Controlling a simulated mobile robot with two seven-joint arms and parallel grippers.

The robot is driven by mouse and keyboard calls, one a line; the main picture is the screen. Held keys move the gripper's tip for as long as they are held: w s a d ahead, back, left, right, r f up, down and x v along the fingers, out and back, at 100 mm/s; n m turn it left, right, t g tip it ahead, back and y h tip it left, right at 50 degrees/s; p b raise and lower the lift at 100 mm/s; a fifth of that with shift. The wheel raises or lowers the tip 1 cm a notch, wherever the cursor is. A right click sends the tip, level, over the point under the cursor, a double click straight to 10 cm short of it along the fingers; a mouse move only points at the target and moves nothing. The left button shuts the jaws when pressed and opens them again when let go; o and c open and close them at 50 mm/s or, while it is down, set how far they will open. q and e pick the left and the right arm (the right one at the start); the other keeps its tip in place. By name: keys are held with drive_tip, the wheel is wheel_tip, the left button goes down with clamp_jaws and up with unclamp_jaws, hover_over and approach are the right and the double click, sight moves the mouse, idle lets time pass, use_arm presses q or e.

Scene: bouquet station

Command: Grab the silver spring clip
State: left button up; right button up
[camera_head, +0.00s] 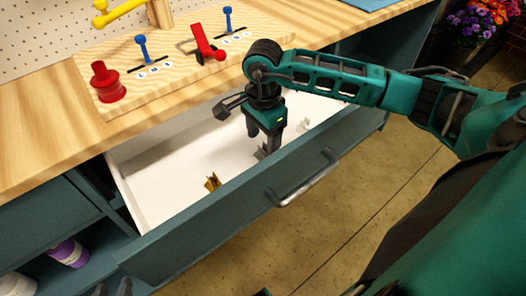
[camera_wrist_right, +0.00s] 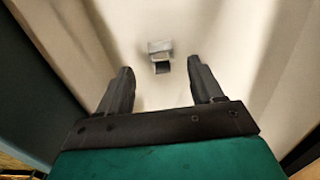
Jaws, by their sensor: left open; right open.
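My right gripper (camera_head: 266,141) points down into the open drawer, with its two fingers apart. A small grey silver spring clip (camera_head: 261,153) lies on the drawer floor by its fingertips, partly hidden by a finger. In the right wrist view the silver clip (camera_wrist_right: 160,57) lies just beyond the tips of my right gripper (camera_wrist_right: 160,80), roughly centred between them. Nothing is held. Of my left gripper (camera_head: 112,290), only dark fingertips show at the bottom left edge, apart from each other.
The white-lined drawer (camera_head: 150,185) also holds a gold clip (camera_head: 212,182) and a pale clip (camera_head: 304,125). Its front panel with a handle (camera_head: 305,180) stands close to my right gripper. A wooden board (camera_head: 165,85) with a red knob (camera_head: 107,83) and blue levers (camera_head: 143,48) is on the worktop.

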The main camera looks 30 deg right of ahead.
sight(263, 145)
wheel_tip(263, 145, down, 4)
drive_tip(key=shift+w+r, duration=0.1)
drive_tip(key=shift+r, duration=0.1)
drive_tip(key=shift+c, duration=0.5)
drive_tip(key=c, duration=1)
